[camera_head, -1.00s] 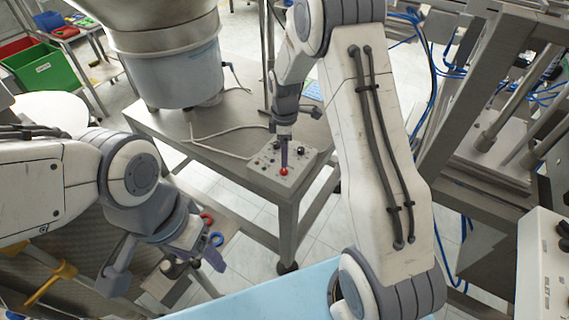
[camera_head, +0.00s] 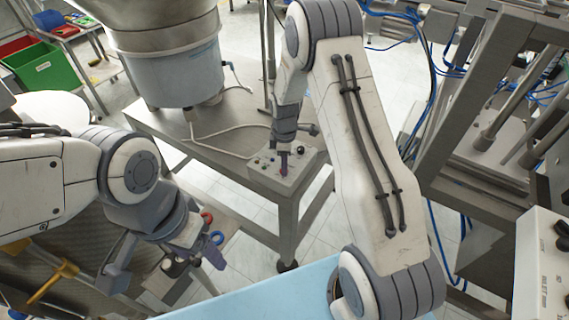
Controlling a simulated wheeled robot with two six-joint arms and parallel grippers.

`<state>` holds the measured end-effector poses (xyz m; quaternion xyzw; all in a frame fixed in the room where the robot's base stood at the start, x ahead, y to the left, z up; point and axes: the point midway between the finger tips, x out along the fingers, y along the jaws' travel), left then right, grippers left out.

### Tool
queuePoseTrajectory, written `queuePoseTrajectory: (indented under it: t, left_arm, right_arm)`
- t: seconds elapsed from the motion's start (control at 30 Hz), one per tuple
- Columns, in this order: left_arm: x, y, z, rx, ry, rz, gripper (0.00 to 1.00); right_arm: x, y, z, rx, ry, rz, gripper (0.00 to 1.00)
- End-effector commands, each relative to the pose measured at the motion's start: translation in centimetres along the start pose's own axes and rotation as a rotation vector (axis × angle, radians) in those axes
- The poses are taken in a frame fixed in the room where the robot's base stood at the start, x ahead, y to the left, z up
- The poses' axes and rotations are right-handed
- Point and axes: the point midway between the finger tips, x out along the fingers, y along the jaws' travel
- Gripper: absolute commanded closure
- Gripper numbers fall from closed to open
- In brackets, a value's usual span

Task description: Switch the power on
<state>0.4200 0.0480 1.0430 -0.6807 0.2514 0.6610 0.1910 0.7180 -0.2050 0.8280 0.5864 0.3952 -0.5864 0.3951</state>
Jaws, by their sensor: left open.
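A grey control box (camera_head: 262,176) with small coloured buttons and a dark knob (camera_head: 301,150) sits on the front corner of the metal table. My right gripper (camera_head: 284,172) points down over the box, its tip at or just above the front part of the panel. I cannot tell if it touches. The tip covers the spot of the red button, which is hidden now. Its fingers line up as one narrow prong, so their opening does not show. My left gripper (camera_head: 168,264) is open and empty, low at the left, well away from the box.
A large metal hopper (camera_head: 170,72) stands on the metal table (camera_head: 220,125), with a pale cable running to the box. Green bin (camera_head: 42,68) stands at far left. Machine frames (camera_head: 480,110) crowd the right side. A light blue surface (camera_head: 270,293) lies in front.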

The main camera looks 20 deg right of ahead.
Motion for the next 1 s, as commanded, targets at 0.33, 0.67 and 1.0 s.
queuePoseTrajectory:
  t: [0.33, 0.67, 1.0]
  left_arm:
    - [-0.08, 0.01, 0.0, 0.0, 0.0, 0.0, 0.31]
    - [-0.29, 0.02, -0.01, 0.0, 0.0, 0.0, 0.31]
    - [-0.49, 0.04, -0.02, 0.0, 0.0, 0.0, 0.31]
  right_arm:
    - [-0.07, 0.01, 0.0, 0.067, 0.0, 0.0, 1.0]
    - [-0.09, -0.01, -0.01, 0.317, 0.0, 0.001, 1.0]
    - [-0.1, -0.05, -0.03, 0.638, 0.0, 0.001, 1.0]
